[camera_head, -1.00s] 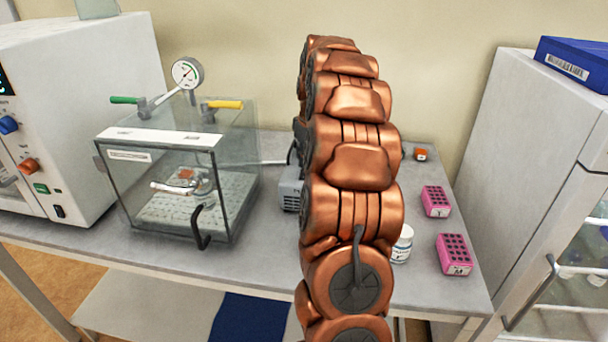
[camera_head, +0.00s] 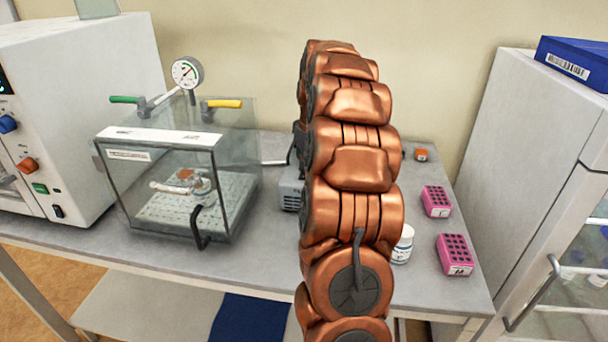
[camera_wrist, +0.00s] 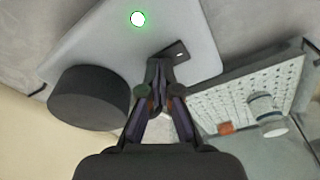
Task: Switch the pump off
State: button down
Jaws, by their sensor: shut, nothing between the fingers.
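The pump (camera_head: 291,188) stands on the bench right of the glass chamber, mostly hidden behind my arm in the head view. In the wrist view its pale grey body (camera_wrist: 95,52) fills the upper left, with a lit green lamp (camera_wrist: 138,19) and a dark round part (camera_wrist: 89,98). A small dark switch-like part (camera_wrist: 180,54) shows on the body just beyond my fingertips. My gripper (camera_wrist: 159,72) is shut and empty, its tips at or very near this part. I cannot tell whether they touch it. The head view hides my gripper behind the arm.
The glass chamber (camera_head: 226,185) with a gauge (camera_head: 187,73) and valve handles stands close left of the pump. Pink racks (camera_head: 436,201), a white jar (camera_head: 403,246) and an orange item (camera_head: 421,154) sit right of my arm. A white cabinet (camera_head: 520,150) stands farther right.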

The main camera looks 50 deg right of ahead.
dwell(0.3)
jog(key=shift+r+p, duration=0.85)
jog(key=shift+r, duration=2.55)
jog(key=shift+a, duration=0.35)
jog(key=s+a+g, duration=0.1)
jog(key=s+a, duration=0.3)
jog(key=a, duration=0.9)
jog(key=s+a+g, duration=0.1)
jog(key=s+a, duration=0.4)
jog(key=a, duration=0.8)
jog(key=s+a+f, duration=0.3)
jog(key=s, duration=0.4)
jog(key=s+a+f+g, duration=0.1)
jog(key=s+a+f, duration=0.1)
jog(key=s+a, duration=0.2)
jog(key=s+a+f+m, duration=0.1)
jog(key=s+a+f, duration=0.2)
jog(key=s, duration=0.7)
jog(key=shift+a+f+g, duration=0.3)
jog(key=shift+a, duration=0.15)
